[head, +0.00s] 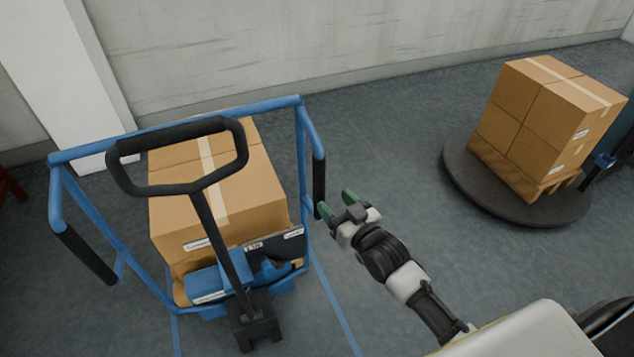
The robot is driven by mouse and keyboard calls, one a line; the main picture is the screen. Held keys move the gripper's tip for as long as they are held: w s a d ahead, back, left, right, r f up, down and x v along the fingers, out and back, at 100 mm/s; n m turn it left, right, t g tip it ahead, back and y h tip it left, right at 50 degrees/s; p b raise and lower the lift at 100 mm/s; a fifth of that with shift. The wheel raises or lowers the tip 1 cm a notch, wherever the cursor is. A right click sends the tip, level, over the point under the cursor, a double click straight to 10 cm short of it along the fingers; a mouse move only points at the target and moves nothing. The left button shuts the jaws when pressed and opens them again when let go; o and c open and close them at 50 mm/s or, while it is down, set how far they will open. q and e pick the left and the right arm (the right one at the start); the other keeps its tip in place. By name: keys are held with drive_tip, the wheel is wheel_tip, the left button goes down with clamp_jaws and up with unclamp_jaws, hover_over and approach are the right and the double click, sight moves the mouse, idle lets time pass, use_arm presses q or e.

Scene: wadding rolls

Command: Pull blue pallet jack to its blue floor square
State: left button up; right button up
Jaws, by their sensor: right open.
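The blue pallet jack (208,283) stands at the left, with a black loop handle (178,189) on a tilted black shaft. A blue tubular rail (230,108) surrounds it, with a black grip (319,180) on its right side and another (88,255) on its left. Taped brown cartons (255,190) stand behind the handle. My right gripper (336,203) is open and empty, close to the lower end of the right grip; I cannot tell whether they touch. Blue floor lines (335,308) run beside the jack; a whole square is not visible. My left gripper is out of view.
A dark round turntable (460,185) at the right carries stacked cartons (545,125) on a wooden pallet. A concrete wall (330,40) closes the back. A red object (10,186) shows at the left edge. Grey floor (385,160) is clear between jack and turntable.

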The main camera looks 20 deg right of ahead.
sight(323, 190)
drive_tip(key=x, duration=0.7)
drive_tip(key=shift+f, duration=0.1)
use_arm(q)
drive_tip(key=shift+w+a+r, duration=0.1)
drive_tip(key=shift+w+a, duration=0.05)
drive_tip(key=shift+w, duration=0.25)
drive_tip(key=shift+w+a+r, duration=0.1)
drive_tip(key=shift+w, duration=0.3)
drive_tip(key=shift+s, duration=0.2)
use_arm(e)
clamp_jaws()
